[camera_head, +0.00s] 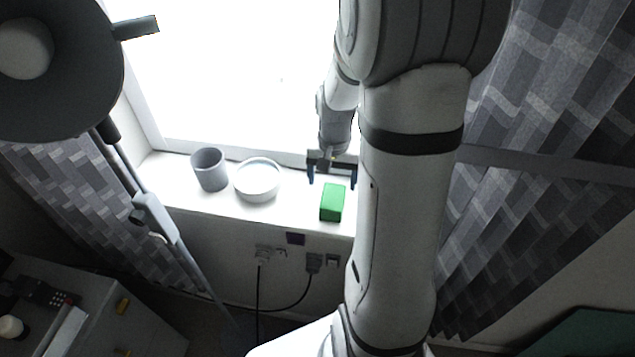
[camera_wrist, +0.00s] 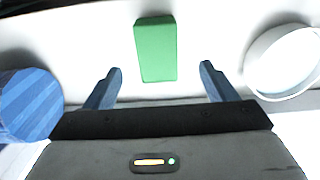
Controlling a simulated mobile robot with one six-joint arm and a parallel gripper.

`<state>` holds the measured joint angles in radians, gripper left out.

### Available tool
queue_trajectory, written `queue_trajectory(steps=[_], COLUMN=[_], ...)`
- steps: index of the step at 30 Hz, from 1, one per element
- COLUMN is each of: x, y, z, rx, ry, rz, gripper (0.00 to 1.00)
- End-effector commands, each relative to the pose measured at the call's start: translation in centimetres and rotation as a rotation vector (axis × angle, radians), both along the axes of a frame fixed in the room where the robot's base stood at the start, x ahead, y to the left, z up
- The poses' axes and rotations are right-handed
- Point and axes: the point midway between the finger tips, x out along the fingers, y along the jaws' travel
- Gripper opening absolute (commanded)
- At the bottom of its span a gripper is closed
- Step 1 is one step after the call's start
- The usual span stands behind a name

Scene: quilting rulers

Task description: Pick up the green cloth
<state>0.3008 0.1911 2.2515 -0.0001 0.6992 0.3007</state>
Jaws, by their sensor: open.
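The green cloth (camera_head: 332,202) is a small, block-shaped green thing on the white windowsill, near its front edge. In the wrist view the green cloth (camera_wrist: 155,50) lies ahead of my fingers, roughly centred between them and a little left. My gripper (camera_head: 332,182) is just behind it on the window side, with fingers pointing down. In the wrist view my gripper (camera_wrist: 161,82) is open, its two blue fingers spread wider than the cloth, with nothing between the tips. I cannot tell whether the fingers touch the sill.
A white bowl (camera_head: 257,181) and a grey cup (camera_head: 209,169) stand on the windowsill (camera_head: 290,208) left of the cloth. In the wrist view a blue striped cup (camera_wrist: 28,104) is at left and a white bowl (camera_wrist: 250,75) at right. A lamp (camera_head: 60,110) and curtains (camera_head: 545,130) flank the window.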

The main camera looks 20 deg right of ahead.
Motion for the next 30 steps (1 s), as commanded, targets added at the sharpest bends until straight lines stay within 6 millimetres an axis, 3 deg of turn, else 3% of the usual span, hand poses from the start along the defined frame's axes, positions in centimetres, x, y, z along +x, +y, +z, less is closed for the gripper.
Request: queue_trajectory(steps=[19, 28, 30], x=[0.2, 0.2, 0.2], y=[-0.2, -0.2, -0.2], z=[-7.1, -7.6, -7.6], rx=[0.001, 0.000, 0.000], ry=[0.000, -0.004, -0.004], rz=[0.002, 0.003, 0.003], gripper=[0.78, 0.78, 0.74])
